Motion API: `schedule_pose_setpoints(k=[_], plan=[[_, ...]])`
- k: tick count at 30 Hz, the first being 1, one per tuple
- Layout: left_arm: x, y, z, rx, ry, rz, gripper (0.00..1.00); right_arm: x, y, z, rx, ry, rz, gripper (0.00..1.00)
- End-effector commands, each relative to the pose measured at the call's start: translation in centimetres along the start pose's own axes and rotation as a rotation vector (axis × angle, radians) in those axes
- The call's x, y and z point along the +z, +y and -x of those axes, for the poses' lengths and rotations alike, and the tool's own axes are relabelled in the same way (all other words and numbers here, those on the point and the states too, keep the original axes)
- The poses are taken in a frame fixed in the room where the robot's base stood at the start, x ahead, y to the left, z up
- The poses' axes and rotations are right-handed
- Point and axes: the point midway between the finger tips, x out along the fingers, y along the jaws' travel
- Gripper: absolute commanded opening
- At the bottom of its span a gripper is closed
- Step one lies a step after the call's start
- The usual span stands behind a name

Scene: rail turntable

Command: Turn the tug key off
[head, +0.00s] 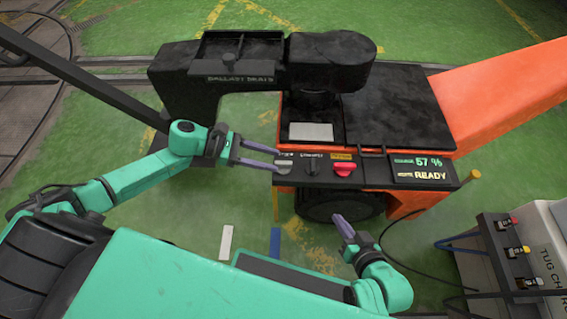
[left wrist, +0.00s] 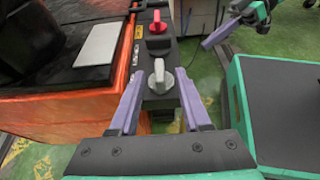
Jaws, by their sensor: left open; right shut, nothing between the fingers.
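The tug's control panel (head: 325,172) carries a grey knob (head: 284,168) at its left end, a black switch (head: 313,162) in the middle and a red knob (head: 343,169) to the right. The labels above them are too small to read surely, so I cannot tell which is the key. My left gripper (head: 277,160) is open at the grey knob. In the left wrist view the grey knob (left wrist: 158,77) stands between the fingertips, with gaps on both sides. My right gripper (head: 340,222) is shut and empty, low in front of the panel.
A display (head: 420,170) reads 57 % and READY. A charger box (head: 550,250) with coloured connectors stands at the right. White and blue strips lie on the green floor.

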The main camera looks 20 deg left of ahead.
Motion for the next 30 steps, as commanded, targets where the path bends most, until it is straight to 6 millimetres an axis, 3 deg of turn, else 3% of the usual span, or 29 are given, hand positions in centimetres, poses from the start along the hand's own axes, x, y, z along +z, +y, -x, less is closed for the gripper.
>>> schedule_pose_setpoints(k=[3, 6, 15, 17, 19, 30], plan=[[-0.1, 0.1, -2.7, 0.001, -0.003, 0.0, 0.47, 0.5, -0.4, -0.4, -0.015, 0.049, -0.012, 0.0], [-0.1, 0.1, -4.0, 0.001, -0.001, 0.002, 0.47, 0.5, -0.7, -0.4, -0.022, 0.077, -0.019, 0.0], [0.0, 0.1, -4.5, 0.002, 0.001, 0.003, 0.47, 0.4, -0.8, -0.4, -0.024, 0.091, -0.022, 0.0], [0.0, 0.1, -4.5, 0.002, 0.0, 0.003, 0.28, 0.4, -0.8, -0.4, -0.024, 0.091, -0.022, 0.0], [0.0, 0.1, -4.5, 0.002, 0.0, 0.003, 0.02, 0.4, -0.8, -0.4, -0.024, 0.091, -0.022, 0.0], [0.0, -0.1, -4.5, 0.018, 0.0, 0.012, 0.0, 0.4, -0.7, -0.3, -0.021, 0.07, -0.017, 0.0]])
